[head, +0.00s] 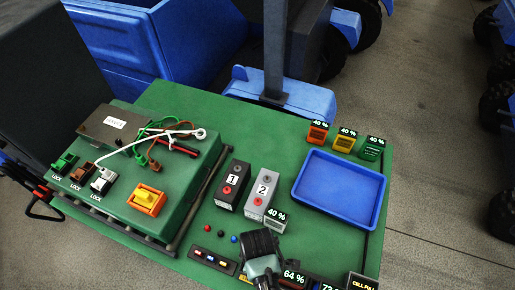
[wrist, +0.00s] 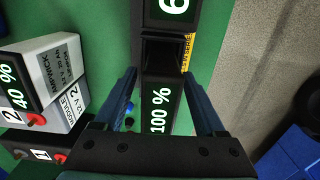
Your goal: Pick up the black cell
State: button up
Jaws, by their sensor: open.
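In the wrist view my gripper (wrist: 159,74) is open, its two fingers apart on either side of a black piece (wrist: 162,88) with a "100 %" display. I cannot tell whether that piece is a loose cell or a charging bay. In the head view my gripper (head: 264,270) is over the table's front edge and hides this spot. A black block marked 1 (head: 228,195) stands beside a grey block marked 2 (head: 257,204), left of and beyond my gripper. The grey block, with a "40 %" display by it, also shows at the left in the wrist view (wrist: 55,75).
A blue tray (head: 340,212) lies empty at right. A raised green housing (head: 190,200) with cables and an orange switch (head: 147,199) fills the left. Small coloured buttons sit nearby.

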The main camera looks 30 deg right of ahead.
grip_shut()
jog(key=shift+w+r, duration=0.1)
dwell(1.2)
